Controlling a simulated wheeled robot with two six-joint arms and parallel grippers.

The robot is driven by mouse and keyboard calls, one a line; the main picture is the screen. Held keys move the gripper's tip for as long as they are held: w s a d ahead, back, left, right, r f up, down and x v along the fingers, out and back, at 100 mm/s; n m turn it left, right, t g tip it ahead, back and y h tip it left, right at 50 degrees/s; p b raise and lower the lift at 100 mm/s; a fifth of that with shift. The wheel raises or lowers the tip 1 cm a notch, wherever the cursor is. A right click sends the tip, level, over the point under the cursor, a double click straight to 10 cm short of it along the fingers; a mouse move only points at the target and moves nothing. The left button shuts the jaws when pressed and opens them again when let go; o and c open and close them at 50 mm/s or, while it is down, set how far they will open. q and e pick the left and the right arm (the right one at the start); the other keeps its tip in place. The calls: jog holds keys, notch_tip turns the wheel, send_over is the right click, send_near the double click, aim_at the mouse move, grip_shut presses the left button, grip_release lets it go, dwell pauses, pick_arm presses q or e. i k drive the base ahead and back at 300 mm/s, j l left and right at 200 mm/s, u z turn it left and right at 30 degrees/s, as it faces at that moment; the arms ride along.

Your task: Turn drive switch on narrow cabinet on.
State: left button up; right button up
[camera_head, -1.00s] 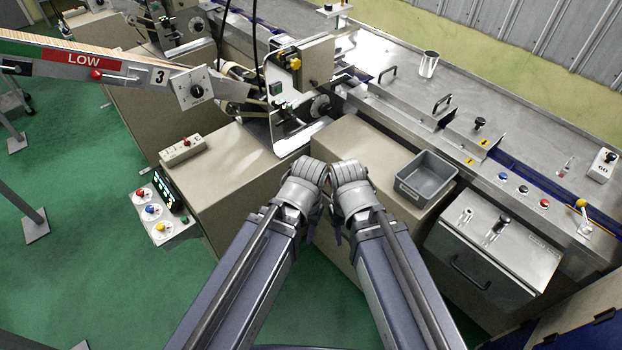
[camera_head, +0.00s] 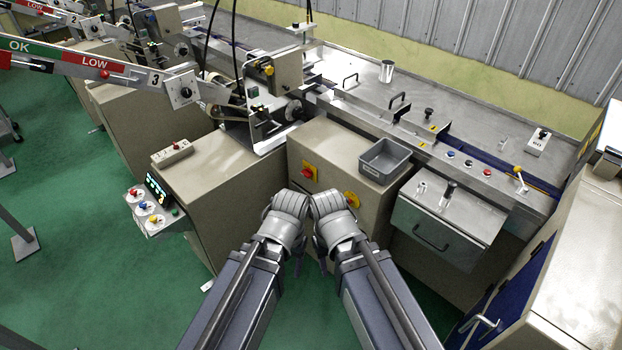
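A narrow beige cabinet (camera_head: 325,150) stands in the middle, under the grey bin. Its front carries a red knob on a yellow plate (camera_head: 308,172) at upper left and a yellow round piece (camera_head: 351,200) at right; I cannot read any label or tell which is the drive switch or its position. My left gripper (camera_head: 289,207) and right gripper (camera_head: 329,208) hang side by side in front of this cabinet, below the red knob in the picture. The right one lies close to the yellow piece in the picture. Their fingertips do not show clearly.
A grey bin (camera_head: 370,171) sits on the cabinet top. A steel drawer box (camera_head: 418,235) with a handle is to the right. A tall cabinet with blue doors (camera_head: 512,290) closes the right side. A control box with coloured knobs (camera_head: 150,207) is at left. Green floor (camera_head: 90,230) is open at left.

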aim_at(307, 172)
jog(key=i+j+z, duration=0.25)
jog(key=j+z, duration=0.3)
jog(key=i+j+z, duration=0.25)
jog(key=k+j, duration=0.1)
